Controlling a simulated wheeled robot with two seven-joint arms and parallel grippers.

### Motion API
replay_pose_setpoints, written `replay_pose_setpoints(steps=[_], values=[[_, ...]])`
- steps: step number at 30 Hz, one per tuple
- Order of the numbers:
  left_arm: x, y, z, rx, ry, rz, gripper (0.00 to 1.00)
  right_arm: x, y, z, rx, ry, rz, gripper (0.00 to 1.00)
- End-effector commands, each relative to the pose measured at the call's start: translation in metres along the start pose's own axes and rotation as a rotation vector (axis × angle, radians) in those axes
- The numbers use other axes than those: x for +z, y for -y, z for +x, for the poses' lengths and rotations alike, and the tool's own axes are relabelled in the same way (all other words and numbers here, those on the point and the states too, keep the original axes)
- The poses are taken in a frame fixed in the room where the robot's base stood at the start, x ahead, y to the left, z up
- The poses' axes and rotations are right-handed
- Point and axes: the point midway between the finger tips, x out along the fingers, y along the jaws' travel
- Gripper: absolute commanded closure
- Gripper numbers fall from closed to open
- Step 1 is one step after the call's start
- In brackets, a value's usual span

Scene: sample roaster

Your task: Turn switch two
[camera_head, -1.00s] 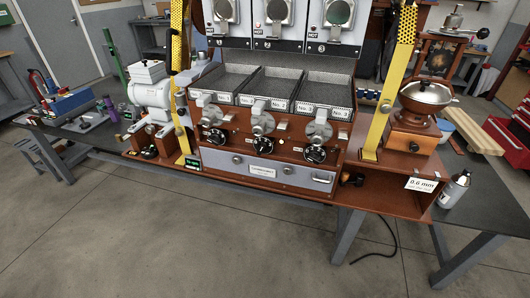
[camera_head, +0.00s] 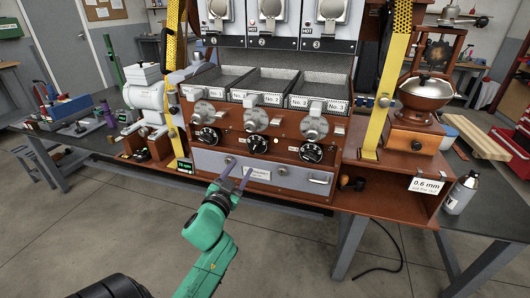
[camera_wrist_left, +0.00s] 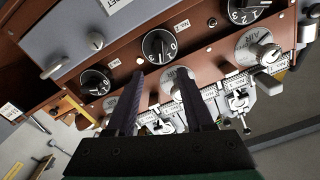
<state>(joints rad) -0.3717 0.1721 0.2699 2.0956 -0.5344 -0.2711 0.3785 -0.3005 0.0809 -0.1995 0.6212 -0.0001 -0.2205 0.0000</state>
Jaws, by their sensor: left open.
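Switch two is taken as the middle black dial (camera_head: 257,145) in the row under the trays. It has white numbers and also shows in the left wrist view (camera_wrist_left: 159,46). My left gripper (camera_head: 237,168) is open and empty. In the head view its fingers point up in front of the grey drawer, below the middle dial. In the left wrist view the spread fingers (camera_wrist_left: 158,82) point toward the middle dial, and no contact is visible. The left dial (camera_head: 208,137) and right dial (camera_head: 311,151) stand on either side. My right gripper is not in view.
Round silver fittings with levers (camera_head: 256,119) sit just above the dials. The grey drawer front (camera_head: 285,178) with its knobs and handle lies below. Yellow uprights (camera_head: 387,95) flank the roaster. A bottle (camera_head: 460,193) stands at the right. The floor in front is clear.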

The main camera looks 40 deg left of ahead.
Motion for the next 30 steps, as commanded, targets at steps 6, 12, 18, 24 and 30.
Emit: replay_pose_setpoints(steps=[6, 12, 18, 24, 30], values=[[-0.002, 0.001, 0.061, -0.001, -0.002, 0.0, 0.47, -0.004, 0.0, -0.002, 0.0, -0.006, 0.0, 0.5], [0.0, 0.0, 0.104, 0.0, 0.001, -0.002, 0.47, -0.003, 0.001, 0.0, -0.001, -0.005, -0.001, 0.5], [0.001, -0.001, 0.117, 0.002, 0.002, -0.002, 0.47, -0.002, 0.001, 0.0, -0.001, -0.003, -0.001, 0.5], [0.001, -0.001, 0.117, 0.002, 0.002, -0.002, 0.59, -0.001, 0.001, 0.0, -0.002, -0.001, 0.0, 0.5], [0.001, -0.001, 0.116, 0.002, 0.002, -0.002, 1.0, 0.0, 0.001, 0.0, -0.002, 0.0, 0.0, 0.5]])
